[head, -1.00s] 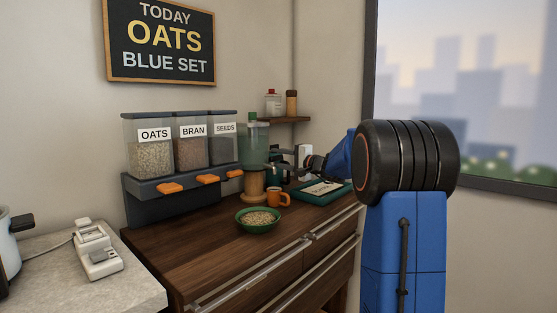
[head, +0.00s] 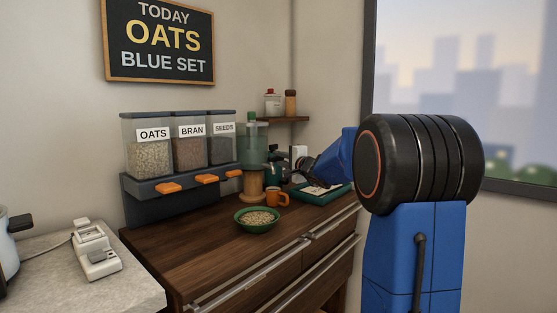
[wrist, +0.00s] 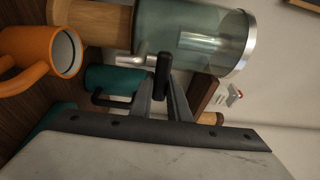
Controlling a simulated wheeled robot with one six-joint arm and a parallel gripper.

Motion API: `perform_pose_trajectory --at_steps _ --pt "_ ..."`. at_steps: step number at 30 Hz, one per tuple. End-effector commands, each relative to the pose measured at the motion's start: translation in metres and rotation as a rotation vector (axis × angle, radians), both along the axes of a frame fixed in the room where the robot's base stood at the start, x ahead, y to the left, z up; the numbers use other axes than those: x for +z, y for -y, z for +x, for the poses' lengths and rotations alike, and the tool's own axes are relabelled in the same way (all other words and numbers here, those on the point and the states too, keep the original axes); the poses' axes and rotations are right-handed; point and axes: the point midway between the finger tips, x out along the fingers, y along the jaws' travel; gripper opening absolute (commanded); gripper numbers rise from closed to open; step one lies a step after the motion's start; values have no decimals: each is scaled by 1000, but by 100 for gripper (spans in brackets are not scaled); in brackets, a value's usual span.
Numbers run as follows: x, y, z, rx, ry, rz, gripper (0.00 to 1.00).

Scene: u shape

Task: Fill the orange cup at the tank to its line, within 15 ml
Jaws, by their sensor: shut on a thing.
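The tank (head: 253,150) is a clear greenish cylinder on a round wooden stand (head: 254,186) at the back of the counter. It also shows, turned sideways, in the wrist view (wrist: 190,30). The orange cup (head: 277,199) stands upright in front of the stand, its handle to the right. In the wrist view, the orange cup (wrist: 28,48) has its mouth toward the silver spout (wrist: 130,60). My gripper (wrist: 163,90) is shut on the black tap lever (wrist: 162,70) at the tank. The cup's line and water level cannot be made out.
A green bowl of oats (head: 257,226) sits left of the cup. A teal tray with a card (head: 342,195) lies right. A teal mug (wrist: 105,78) is near the spout. Dispensers (head: 175,150) line the wall at left.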

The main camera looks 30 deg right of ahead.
Motion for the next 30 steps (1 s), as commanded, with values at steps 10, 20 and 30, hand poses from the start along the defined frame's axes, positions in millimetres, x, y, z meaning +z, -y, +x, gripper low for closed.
perform_pose_trajectory --at_steps 10,20,30 --pt "-1 0 0 -1 -1 0 32" --pt "-1 0 -1 -1 -1 0 34" --pt "0 5 -46 -4 0 -1 34"
